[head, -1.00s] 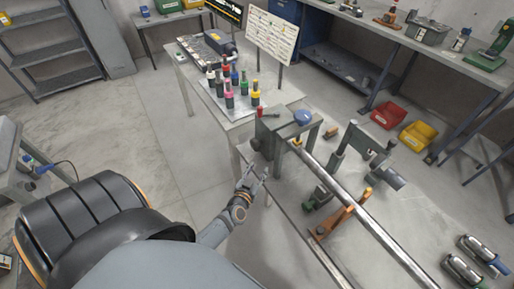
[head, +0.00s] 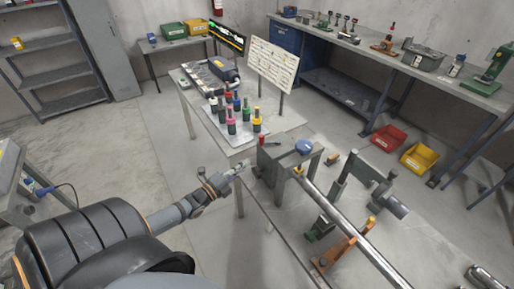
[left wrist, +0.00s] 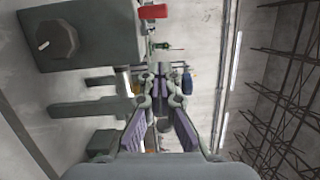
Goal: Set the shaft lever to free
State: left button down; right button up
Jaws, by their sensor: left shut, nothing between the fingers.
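A red handle (left wrist: 153,11) also shows at the top of the left wrist view, beside the large grey housing (left wrist: 85,32). My left gripper (head: 241,166) is shut and empty, just left of the housing and apart from it. Its fingers (left wrist: 162,72) show in the left wrist view. My right gripper is out of view.
A long bright shaft (head: 345,229) runs from the housing toward the lower right. Several colored bottles (head: 232,128) stand on the table behind. Open floor lies left of the gripper.

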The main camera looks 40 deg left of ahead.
pick_arm(q)
jog(key=w+a+b, duration=0.1)
jog(key=w+b, duration=0.1)
jog(key=w, duration=0.8)
jog(key=shift+w+a+r+b, duration=0.2)
jog(key=shift+w+b, duration=0.2)
